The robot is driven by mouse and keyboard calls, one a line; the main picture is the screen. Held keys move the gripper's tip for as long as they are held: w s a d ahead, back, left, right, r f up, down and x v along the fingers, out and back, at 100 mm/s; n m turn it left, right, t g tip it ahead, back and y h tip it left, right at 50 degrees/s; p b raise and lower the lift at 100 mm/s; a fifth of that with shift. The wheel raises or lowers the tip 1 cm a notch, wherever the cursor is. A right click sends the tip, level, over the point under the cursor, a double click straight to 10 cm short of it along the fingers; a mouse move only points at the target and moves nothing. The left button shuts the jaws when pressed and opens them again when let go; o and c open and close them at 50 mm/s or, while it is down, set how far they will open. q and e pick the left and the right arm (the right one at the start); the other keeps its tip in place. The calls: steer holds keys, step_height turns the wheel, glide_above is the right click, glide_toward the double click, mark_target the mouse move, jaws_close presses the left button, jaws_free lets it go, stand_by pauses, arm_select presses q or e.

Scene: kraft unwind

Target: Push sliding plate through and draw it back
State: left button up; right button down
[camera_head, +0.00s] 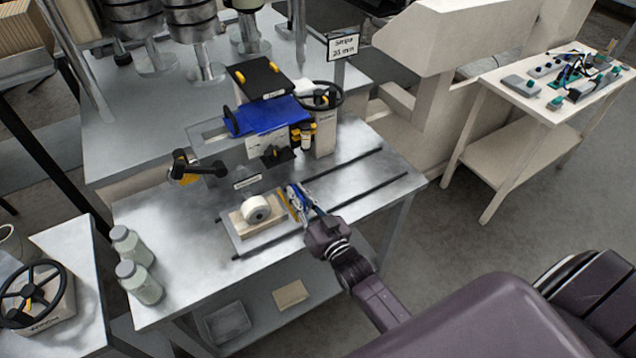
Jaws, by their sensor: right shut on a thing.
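The sliding plate (238,240) is a flat grey plate lying on two dark rails on the metal bench, towards their left end. It carries a light wooden block (239,221) with a cream roll (256,210) on top. My right gripper (291,198) is at the plate's right edge, beside a yellow-edged part there, and is shut on the plate's edge or a grip on it. The fingertips partly hide the contact. A machine with a blue cover (268,117) stands behind the plate. My left gripper is not in view.
Two capped bottles (137,281) stand at the bench's left front corner. A black clamp handle (198,168) juts out left of the machine. The rails (372,192) are bare to the right. A cream side table (545,100) with small devices stands at the far right.

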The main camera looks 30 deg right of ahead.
mark_target(280, 210)
steer(key=shift+s+a, duration=0.15)
steer(key=shift+a, duration=1.2)
steer(key=shift+s+a, duration=0.1)
steer(key=shift+a, duration=1.25)
steer(key=c, duration=2)
jaws_free()
steer(key=s, duration=0.8)
steer(key=s+d, duration=0.1)
steer(key=s, duration=0.3)
